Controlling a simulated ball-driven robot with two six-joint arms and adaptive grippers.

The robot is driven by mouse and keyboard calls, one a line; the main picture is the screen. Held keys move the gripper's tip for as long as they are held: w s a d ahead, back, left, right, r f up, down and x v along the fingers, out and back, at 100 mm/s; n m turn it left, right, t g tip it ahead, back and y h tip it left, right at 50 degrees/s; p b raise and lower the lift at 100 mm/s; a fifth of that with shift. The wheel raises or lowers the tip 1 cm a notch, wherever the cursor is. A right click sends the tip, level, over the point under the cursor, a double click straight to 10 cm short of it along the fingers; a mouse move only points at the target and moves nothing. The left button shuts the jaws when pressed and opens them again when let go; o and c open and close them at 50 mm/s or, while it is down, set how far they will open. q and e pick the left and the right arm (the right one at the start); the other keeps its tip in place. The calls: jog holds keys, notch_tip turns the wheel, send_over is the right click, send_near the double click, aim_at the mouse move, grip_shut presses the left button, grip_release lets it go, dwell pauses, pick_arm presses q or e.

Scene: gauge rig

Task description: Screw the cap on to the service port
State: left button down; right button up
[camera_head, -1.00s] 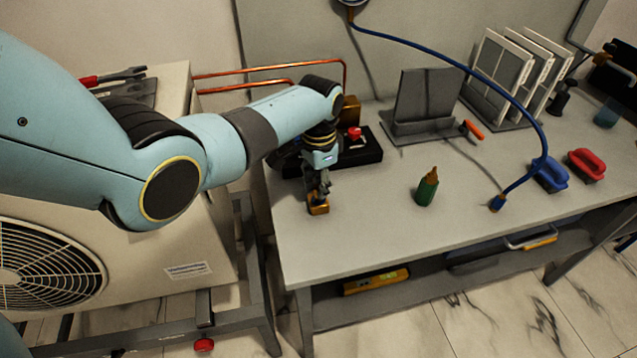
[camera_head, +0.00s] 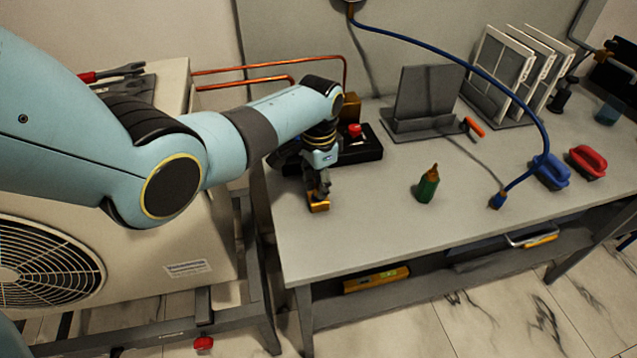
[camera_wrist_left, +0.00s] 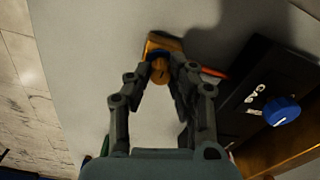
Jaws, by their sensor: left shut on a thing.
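My left gripper (camera_head: 318,193) points down over the near left part of the grey bench. In the left wrist view its fingertips (camera_wrist_left: 164,72) are shut on a small round brass-coloured piece, which looks like the cap (camera_wrist_left: 160,69). A brass-coloured block (camera_wrist_left: 162,43) shows just beyond the fingertips, and in the head view this block (camera_head: 319,206) is low at the bench surface. I cannot tell whether the cap touches the block or is seated on it. I cannot identify the service port for certain. My right gripper is not in view.
A black box with a red knob (camera_head: 354,130) stands just behind the gripper; its blue knob (camera_wrist_left: 282,111) shows in the wrist view. A green bottle (camera_head: 427,187) stands to the right, with a blue hose (camera_head: 460,62) beyond. The bench's front middle is clear.

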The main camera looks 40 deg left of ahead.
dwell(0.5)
pick_arm(q)
jog(key=shift+m, duration=0.6)
jog(key=c, duration=1.6)
grip_release()
jog(key=shift+m+p, duration=0.3)
jog(key=shift+m, duration=0.3)
jog(key=shift+c, duration=0.2)
jog(key=o, duration=0.5)
jog(key=shift+o, duration=0.2)
notch_tip(320, 180, up, 12)
